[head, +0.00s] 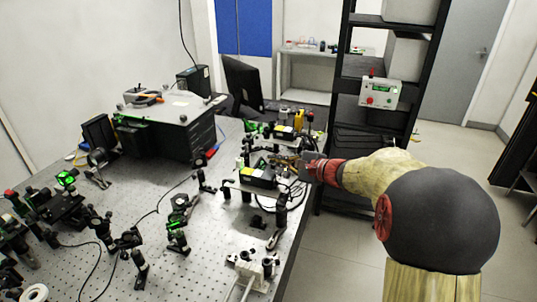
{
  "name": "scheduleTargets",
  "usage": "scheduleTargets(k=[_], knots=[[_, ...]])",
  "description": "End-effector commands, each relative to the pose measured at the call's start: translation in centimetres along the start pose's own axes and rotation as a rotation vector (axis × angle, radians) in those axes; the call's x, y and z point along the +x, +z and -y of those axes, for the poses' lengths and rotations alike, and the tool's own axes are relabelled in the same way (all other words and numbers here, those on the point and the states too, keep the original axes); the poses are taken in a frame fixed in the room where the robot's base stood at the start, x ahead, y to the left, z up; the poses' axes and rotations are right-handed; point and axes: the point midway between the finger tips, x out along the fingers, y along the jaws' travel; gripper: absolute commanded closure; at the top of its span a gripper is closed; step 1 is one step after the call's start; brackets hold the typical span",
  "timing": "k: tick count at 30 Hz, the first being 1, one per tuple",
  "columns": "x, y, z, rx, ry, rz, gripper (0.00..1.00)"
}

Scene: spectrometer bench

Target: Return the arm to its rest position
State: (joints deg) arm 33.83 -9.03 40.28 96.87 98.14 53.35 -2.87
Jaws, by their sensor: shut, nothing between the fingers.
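My arm reaches in from the lower right, with a dark round joint, a tan link and a red wrist section. My gripper (296,164) is at the end of it, small in the picture, over the right edge of the optical table (215,262). It looks shut and empty. Its fingertips blend with the dark optics and cables behind them, so I cannot tell whether it touches any of them.
Optical mounts and cables crowd the table, with a black box (260,177) close to my gripper. A dark monitor (243,82) stands behind. A black rack (376,133) carries a control box (381,93). Open floor (345,262) lies right of the table.

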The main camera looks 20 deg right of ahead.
Motion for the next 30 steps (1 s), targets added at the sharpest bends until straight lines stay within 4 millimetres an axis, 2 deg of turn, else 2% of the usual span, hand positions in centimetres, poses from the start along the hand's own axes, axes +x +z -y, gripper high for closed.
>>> scheduleTargets(k=[5,21,23,26,30], knots=[[-0.8,-0.1,-0.3,0.001,0.001,-0.001,1.00],[-0.8,0.3,-0.4,-0.008,0.008,0.003,1.00],[-0.8,1.3,-0.7,-0.029,0.026,0.012,1.00],[-1.0,4.5,-2.0,-0.106,0.092,0.040,1.00],[-2.5,11.2,-5.7,-0.300,0.248,0.100,1.00]])
